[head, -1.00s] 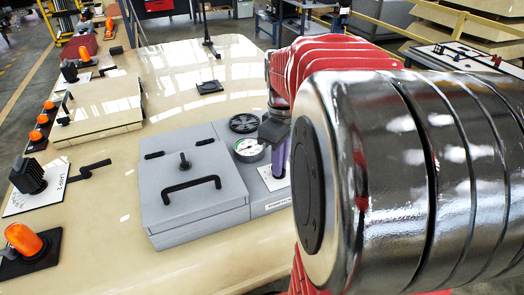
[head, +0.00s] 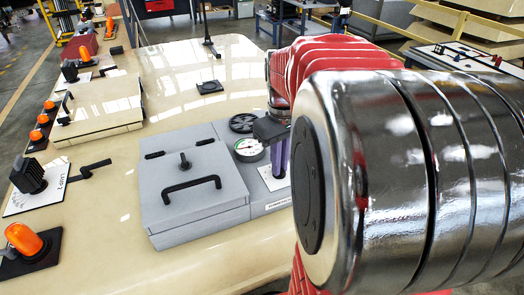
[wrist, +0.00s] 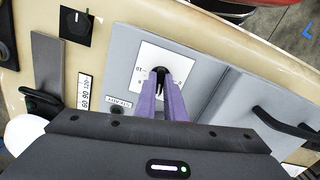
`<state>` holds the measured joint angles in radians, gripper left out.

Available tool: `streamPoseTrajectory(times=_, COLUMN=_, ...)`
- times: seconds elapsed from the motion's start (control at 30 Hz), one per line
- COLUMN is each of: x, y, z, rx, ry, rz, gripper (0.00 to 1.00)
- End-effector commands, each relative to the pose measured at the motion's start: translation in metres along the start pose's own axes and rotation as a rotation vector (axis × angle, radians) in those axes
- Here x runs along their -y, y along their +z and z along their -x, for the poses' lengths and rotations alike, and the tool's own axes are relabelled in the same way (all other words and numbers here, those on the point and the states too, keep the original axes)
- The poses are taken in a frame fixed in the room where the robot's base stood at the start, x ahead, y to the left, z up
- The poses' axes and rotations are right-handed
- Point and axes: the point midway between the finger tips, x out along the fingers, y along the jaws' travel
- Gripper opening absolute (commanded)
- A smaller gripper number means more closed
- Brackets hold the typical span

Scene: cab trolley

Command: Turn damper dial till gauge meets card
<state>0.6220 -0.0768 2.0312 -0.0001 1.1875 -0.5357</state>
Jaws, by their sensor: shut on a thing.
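My gripper (wrist: 166,80) is shut on the black damper dial (wrist: 160,71), its purple fingers on either side of the knob. The dial sits on a white scale plate (wrist: 150,58) on a grey panel. In the head view my gripper (head: 279,172) points down onto that plate (head: 267,174). The round gauge (head: 249,148) has a white face with a green part, just left of my gripper; its needle is too small to read. A white card with printed numbers, seemingly 60-90 (wrist: 85,91), shows left of the dial in the wrist view.
A grey lidded box with a black handle (head: 192,184) stands left of the panel. A black handwheel (head: 242,123) lies behind the gauge. Orange lamps (head: 24,239) line the left edge of the cream table.

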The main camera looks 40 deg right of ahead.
Motion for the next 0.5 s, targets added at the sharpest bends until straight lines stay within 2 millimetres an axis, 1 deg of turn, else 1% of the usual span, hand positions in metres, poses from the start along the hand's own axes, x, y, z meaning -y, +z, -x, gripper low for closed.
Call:
streamPoseTrajectory(times=0.03, x=0.0000, y=-0.0003, z=0.0007, rx=-0.001, ry=0.000, rz=0.000, gripper=0.00)
streamPoseTrajectory(times=0.07, x=0.0000, y=-0.0003, z=0.0007, rx=-0.001, ry=0.000, rz=0.000, gripper=0.11)
streamPoseTrajectory(times=0.3, x=-0.0001, y=-0.0001, z=0.0004, rx=-0.001, ry=0.000, rz=0.001, gripper=0.28)
streamPoseTrajectory(times=0.5, x=-0.0002, y=0.0000, z=0.0002, rx=0.000, ry=0.000, rz=0.001, gripper=0.28)
